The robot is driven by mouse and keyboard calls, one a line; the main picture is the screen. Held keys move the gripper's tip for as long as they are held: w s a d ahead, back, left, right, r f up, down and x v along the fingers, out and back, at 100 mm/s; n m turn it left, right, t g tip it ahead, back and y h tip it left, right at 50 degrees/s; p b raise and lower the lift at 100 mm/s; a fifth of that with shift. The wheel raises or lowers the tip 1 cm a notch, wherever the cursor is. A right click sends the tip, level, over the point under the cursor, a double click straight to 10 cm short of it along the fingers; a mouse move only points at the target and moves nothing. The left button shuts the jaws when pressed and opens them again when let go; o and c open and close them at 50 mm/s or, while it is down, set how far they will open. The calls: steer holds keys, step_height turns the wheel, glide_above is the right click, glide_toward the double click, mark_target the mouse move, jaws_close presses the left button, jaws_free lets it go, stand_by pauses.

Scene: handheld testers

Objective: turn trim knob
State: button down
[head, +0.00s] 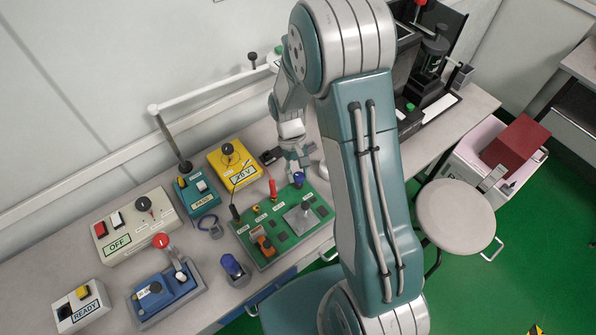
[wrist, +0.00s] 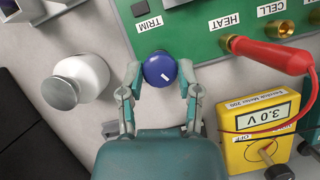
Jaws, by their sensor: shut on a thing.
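The trim knob is a round blue knob with a white mark, seen in the wrist view (wrist: 159,68) near the TRIM label (wrist: 148,24), at the edge of the green board (wrist: 200,45). My gripper (wrist: 159,75) has one finger on each side of the knob and is shut on it. In the head view the blue knob (head: 298,178) sits at the far edge of the green board (head: 283,246), with my gripper (head: 296,165) just over it.
A red probe (wrist: 270,54) sits in a brass socket near HEAT. The yellow meter (wrist: 262,122) reads 3.0 V, right of my gripper. A white flask-like vessel (wrist: 88,75) stands left. In the head view, several testers, including the OFF box (head: 150,205), fill the bench to the left.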

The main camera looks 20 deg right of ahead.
steer(key=shift+c, duration=1.5)
jaws_free()
steer(key=v, duration=1.2)
steer(key=shift+a, duration=0.1)
